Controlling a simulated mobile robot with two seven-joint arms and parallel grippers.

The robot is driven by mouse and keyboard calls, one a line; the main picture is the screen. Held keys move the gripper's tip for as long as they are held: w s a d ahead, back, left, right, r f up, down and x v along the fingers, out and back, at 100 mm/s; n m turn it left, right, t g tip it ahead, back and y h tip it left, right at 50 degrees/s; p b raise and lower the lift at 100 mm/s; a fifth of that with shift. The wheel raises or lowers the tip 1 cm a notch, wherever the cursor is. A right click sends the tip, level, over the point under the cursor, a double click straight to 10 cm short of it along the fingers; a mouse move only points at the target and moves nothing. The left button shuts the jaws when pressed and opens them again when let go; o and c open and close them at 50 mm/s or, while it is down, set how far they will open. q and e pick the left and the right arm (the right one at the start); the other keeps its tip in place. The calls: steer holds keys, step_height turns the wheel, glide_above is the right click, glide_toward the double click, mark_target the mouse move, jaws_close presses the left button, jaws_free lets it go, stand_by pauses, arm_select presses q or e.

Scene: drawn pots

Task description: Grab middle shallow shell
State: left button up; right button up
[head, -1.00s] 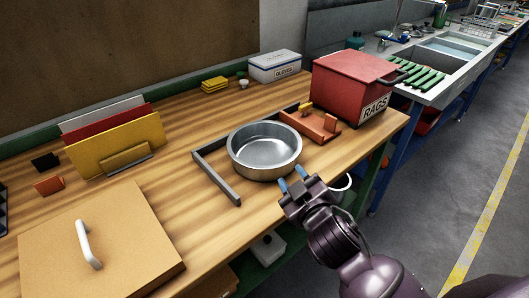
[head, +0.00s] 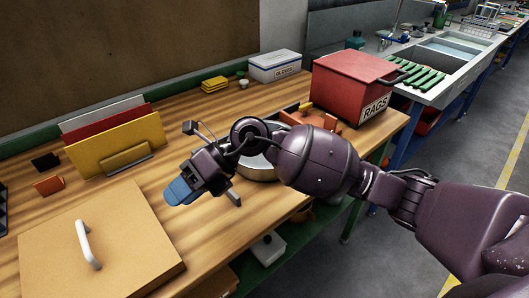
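A shallow round metal shell (head: 258,172) stands on the wooden bench, mostly hidden behind my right arm. Only parts of its rim and wall show. My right arm reaches in from the right and crosses over it. My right gripper (head: 180,192) is to the left of the shell, over the bench, with its blue fingertips pointing down and left. The fingers overlap from this side, so their gap cannot be told. Nothing shows held at the fingertips. My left gripper is not in view.
A grey angled bar (head: 233,197) lies left of the shell, partly covered. An orange bracket (head: 317,119) and red rags bin (head: 350,85) stand to the right. A handled board (head: 130,250) lies front left; upright folders (head: 115,145) stand behind it.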

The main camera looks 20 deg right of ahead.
steer(key=w+d+f+t+h, duration=0.2)
steer(key=w+d+h, duration=0.4)
steer(key=d+h, duration=0.2)
steer(key=t+h, duration=0.1)
steer(key=h, duration=0.4)
glide_toward(249, 177)
steer(key=shift+w+d+f, duration=0.1)
steer(key=shift+d+f, duration=0.15)
steer(key=shift+f, duration=0.3)
steer(key=shift+w+d+f+b, duration=0.1)
steer(key=shift+w+f+b, duration=0.1)
steer(key=shift+f, duration=1.1)
steer(key=shift+w+d+f+b, duration=0.1)
steer(key=shift+w+f+b, duration=0.15)
steer(key=shift+f, duration=1)
jaws_close()
